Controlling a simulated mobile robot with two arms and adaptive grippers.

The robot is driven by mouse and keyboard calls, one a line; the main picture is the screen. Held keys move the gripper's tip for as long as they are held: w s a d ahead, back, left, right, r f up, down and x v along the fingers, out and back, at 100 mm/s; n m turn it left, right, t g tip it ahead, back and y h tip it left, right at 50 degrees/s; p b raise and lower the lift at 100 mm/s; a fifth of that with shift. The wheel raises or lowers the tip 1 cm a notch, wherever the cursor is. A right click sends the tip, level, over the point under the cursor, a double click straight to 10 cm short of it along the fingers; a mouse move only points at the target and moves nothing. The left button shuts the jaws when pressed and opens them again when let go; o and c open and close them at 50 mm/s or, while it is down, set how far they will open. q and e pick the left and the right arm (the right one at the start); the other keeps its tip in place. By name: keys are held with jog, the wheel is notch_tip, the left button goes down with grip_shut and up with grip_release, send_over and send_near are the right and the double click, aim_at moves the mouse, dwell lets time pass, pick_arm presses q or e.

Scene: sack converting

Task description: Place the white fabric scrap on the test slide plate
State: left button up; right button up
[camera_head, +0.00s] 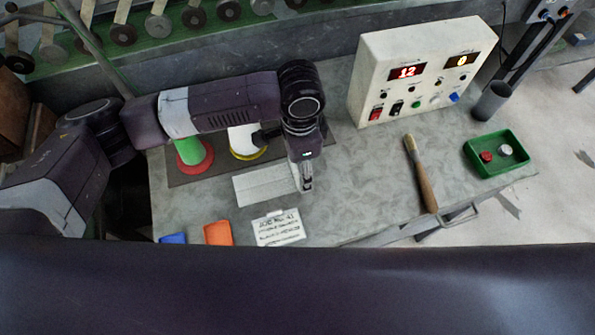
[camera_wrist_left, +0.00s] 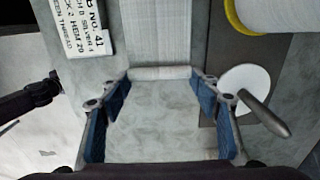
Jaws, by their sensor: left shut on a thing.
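My left gripper (camera_head: 306,187) points down at the right end of a pale rectangular plate (camera_head: 262,187), which I take for the test slide plate. In the left wrist view, the blue-padded fingers of the left gripper (camera_wrist_left: 160,78) stand wide apart and are shut on a narrow white piece (camera_wrist_left: 160,73), seen nearly edge-on. I take it for the white fabric scrap. The pale plate (camera_wrist_left: 160,30) runs away just beyond it. I cannot tell whether the scrap touches the plate. My right gripper is not in view.
A label card (camera_head: 278,227), an orange scrap (camera_head: 218,233) and a blue scrap (camera_head: 173,238) lie at the near edge. Thread cones (camera_head: 190,152) stand on a dark mat behind. A brush (camera_head: 421,177), a green tray (camera_head: 497,153) and a control box (camera_head: 420,72) are to the right.

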pick_arm(q)
notch_tip(320, 180, up, 17)
jog(key=b, duration=0.1)
jog(key=shift+r, duration=0.15)
